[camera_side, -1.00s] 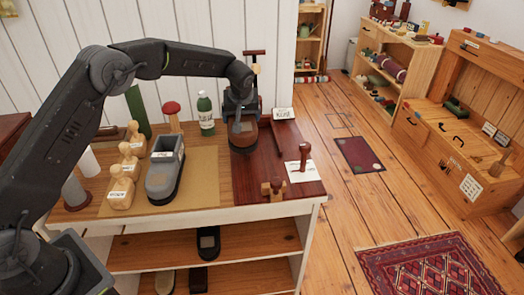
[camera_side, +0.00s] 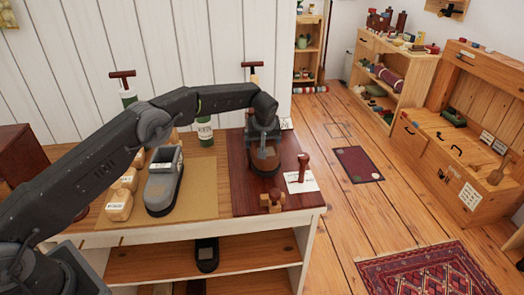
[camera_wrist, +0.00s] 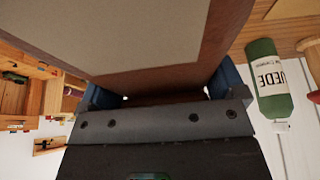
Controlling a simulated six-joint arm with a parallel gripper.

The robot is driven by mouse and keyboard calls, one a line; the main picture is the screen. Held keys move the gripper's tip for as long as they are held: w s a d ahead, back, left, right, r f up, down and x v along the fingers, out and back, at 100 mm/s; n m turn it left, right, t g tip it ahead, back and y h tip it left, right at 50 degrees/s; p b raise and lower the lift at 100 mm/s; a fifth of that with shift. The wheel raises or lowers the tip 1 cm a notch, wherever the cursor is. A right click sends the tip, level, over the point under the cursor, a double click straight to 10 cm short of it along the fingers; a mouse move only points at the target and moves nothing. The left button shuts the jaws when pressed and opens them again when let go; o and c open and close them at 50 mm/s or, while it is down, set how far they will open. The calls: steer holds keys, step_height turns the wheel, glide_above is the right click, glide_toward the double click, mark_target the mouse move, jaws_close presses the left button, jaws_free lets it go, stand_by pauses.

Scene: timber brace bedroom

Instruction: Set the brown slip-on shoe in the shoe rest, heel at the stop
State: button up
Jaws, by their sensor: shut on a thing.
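The brown slip-on shoe (camera_side: 264,161) is held by my gripper (camera_side: 263,138) over the dark red-brown board at the right of the bench. In the side view its toe end points toward the front. I cannot tell whether its sole touches the board. In the wrist view, my gripper (camera_wrist: 160,97) has its blue jaws on both sides of the shoe (camera_wrist: 150,40), which fills the upper middle. A small wooden piece with knobs (camera_side: 272,202) stands at the board's front edge, ahead of the toe. The shoe rest and its heel stop cannot be made out clearly; my gripper hides the area behind the shoe.
A grey shoe (camera_side: 163,190) sits on a tan mat (camera_side: 200,200) to the left, beside wooden pieces (camera_side: 119,205). A green bottle (camera_side: 205,130) stands behind. A wooden-handled stamp (camera_side: 303,168) stands by a white card on the right. The board's front left is clear.

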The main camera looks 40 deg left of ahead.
steer(key=shift+f, duration=1.85)
steer(key=shift+f, duration=0.1)
